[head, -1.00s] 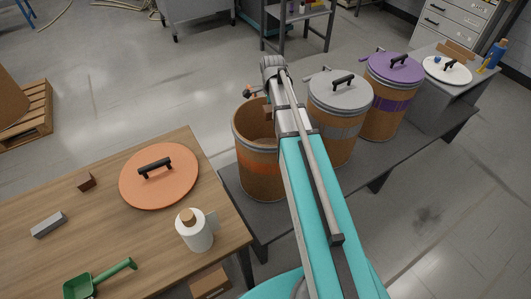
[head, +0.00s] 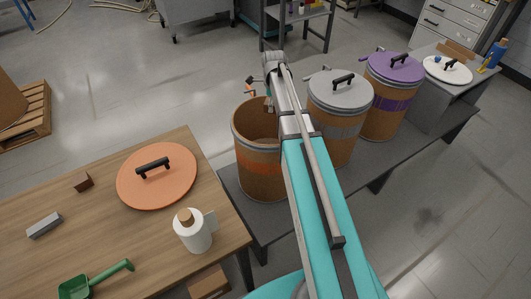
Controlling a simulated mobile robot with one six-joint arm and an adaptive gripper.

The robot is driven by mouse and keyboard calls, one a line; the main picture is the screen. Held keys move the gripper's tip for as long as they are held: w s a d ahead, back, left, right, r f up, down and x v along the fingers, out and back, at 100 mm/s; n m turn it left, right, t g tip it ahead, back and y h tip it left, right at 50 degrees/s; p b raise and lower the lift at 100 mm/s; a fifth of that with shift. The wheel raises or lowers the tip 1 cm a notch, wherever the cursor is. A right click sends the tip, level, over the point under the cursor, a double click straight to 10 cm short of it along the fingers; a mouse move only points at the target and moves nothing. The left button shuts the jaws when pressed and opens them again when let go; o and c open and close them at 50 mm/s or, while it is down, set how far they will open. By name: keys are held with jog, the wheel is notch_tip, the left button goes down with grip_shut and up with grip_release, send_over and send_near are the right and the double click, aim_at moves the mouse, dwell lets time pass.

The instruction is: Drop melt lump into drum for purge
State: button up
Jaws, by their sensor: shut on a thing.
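An open brown drum (head: 262,165) with an orange band stands on the low grey bench, its lid off. My arm reaches over its right side. My gripper (head: 268,103) is at the drum's far rim, mostly hidden behind my own arm. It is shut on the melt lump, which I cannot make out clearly. I cannot tell whether the lump is inside or above the rim. The orange lid (head: 140,190) with a black handle lies on the wooden table.
A grey-lidded drum (head: 342,120) and a purple-lidded drum (head: 390,95) stand right of the open drum. The wooden table (head: 110,235) holds a brown block (head: 83,181), grey bar (head: 44,225), green scoop (head: 90,282) and paper roll (head: 193,235).

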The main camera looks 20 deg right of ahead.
jog(key=shift+f, duration=0.15)
jog(key=shift+f+b, duration=2.85)
jog(key=shift+b, duration=0.15)
jog(key=o, duration=1)
